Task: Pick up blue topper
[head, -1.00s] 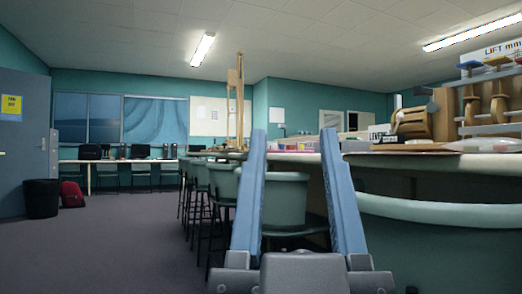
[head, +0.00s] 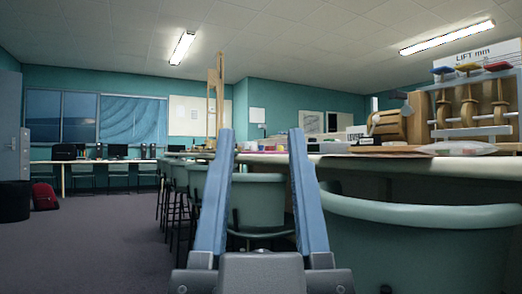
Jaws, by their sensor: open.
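The blue topper (head: 443,70) is a small flat blue piece at the upper right of the head view. It sits on top of the leftmost wooden upright of a wooden cam display (head: 418,104) on the long table. A yellow topper (head: 468,65) and a red topper (head: 497,66) sit to its right on similar uprights. My gripper (head: 261,133) is in the lower middle of the view, with two long blue fingers pointing up and spread wide. It is open and empty, well to the left of the blue topper and apart from it.
The long table (head: 330,161) runs across the right side, with a wooden crank model (head: 388,124) and a clear bag (head: 458,148) on it. A green chair (head: 420,235) stands close at the right front; several more line the table. Open carpet (head: 90,245) lies at left.

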